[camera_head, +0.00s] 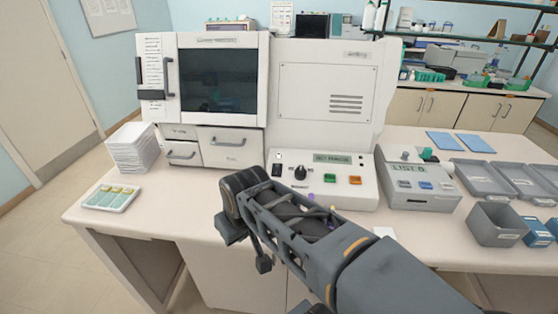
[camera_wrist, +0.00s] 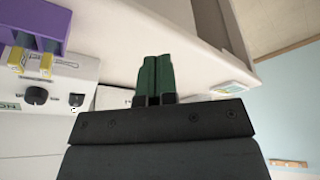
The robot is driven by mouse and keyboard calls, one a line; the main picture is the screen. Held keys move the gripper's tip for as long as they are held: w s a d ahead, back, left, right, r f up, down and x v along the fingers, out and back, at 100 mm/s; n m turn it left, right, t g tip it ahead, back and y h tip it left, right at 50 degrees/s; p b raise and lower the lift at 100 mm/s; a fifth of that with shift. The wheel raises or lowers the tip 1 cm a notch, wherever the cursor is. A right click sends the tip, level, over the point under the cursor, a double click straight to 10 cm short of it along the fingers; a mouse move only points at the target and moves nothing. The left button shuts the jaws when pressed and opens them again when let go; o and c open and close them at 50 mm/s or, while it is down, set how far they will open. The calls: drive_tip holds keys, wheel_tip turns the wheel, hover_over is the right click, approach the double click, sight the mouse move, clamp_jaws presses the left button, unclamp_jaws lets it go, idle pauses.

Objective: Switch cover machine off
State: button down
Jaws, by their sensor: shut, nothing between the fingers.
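The cover machine (camera_head: 335,85) is a large white unit at the back of the bench. Its sloped front panel (camera_head: 345,197) has a small black rocker switch (camera_head: 277,169), a black knob (camera_head: 300,172), a green button (camera_head: 330,179), an orange button (camera_head: 355,180) and a display. In the wrist view, the knob (camera_wrist: 36,95) and the rocker switch (camera_wrist: 76,99) show at the left. My gripper (camera_wrist: 155,78) has dark green fingers, shut and empty, apart from the switch in that picture. In the head view my arm hides the fingers. The switch's position is too small to tell.
A purple rack with yellow parts (camera_wrist: 45,25) shows in the wrist view; my arm mostly hides it in the head view. A slide tray (camera_head: 110,198) and a white stack (camera_head: 133,147) stand left. A grey device (camera_head: 418,190) and grey trays (camera_head: 485,180) stand right.

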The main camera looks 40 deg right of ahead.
drive_tip(key=w+d+r+n+b, duration=0.1)
drive_tip(key=w+d+r+n, duration=0.3)
drive_tip(key=d, duration=0.7)
drive_tip(key=w+d+r+n+y+b, duration=0.1)
drive_tip(key=w+d+r+n, duration=0.3)
drive_tip(key=w+d+r, duration=0.3)
drive_tip(key=d+r, duration=0.2)
drive_tip(key=d, duration=0.3)
drive_tip(key=shift+w, duration=0.35)
drive_tip(key=shift+r, duration=0.1)
approach(276, 166)
drive_tip(key=x, duration=0.5)
drive_tip(key=shift+a+f+b, duration=0.2)
drive_tip(key=shift+a+b, duration=0.05)
drive_tip(key=shift+b, duration=0.1)
drive_tip(key=shift+w+d+f, duration=0.2)
drive_tip(key=shift+w+f, duration=0.05)
drive_tip(key=shift+f, duration=0.4)
